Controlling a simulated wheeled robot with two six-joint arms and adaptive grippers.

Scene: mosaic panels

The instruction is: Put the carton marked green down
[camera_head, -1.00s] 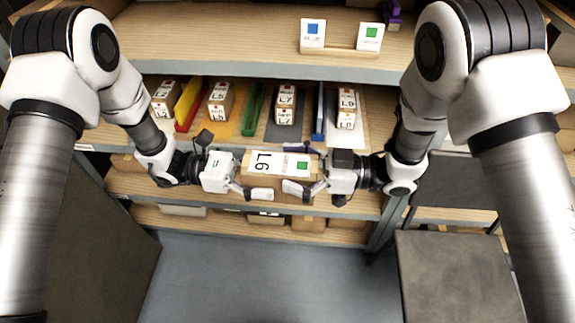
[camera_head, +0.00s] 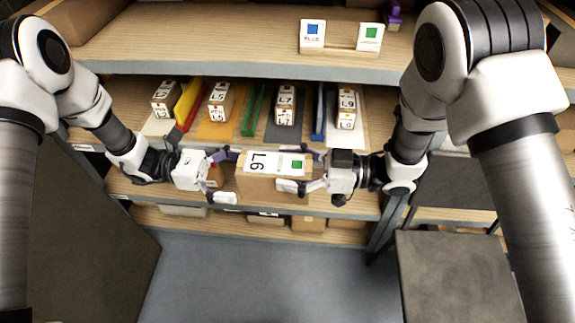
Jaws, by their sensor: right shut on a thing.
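The carton marked green (camera_head: 262,188) is a brown box with a white label on top, showing dark characters and a green square. It is held in front of the middle shelf. My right gripper (camera_head: 300,171) is shut on its right end, one finger on the far side and one on the near side. My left gripper (camera_head: 226,176) is open and empty, just left of the carton, with a small gap between them.
The middle shelf (camera_head: 375,100) holds several labelled cartons (camera_head: 285,108) on coloured mats, with coloured dividers between them. The upper shelf (camera_head: 220,40) has a blue-marked sign (camera_head: 312,34) and a green-marked sign (camera_head: 369,37), with bare board to their left.

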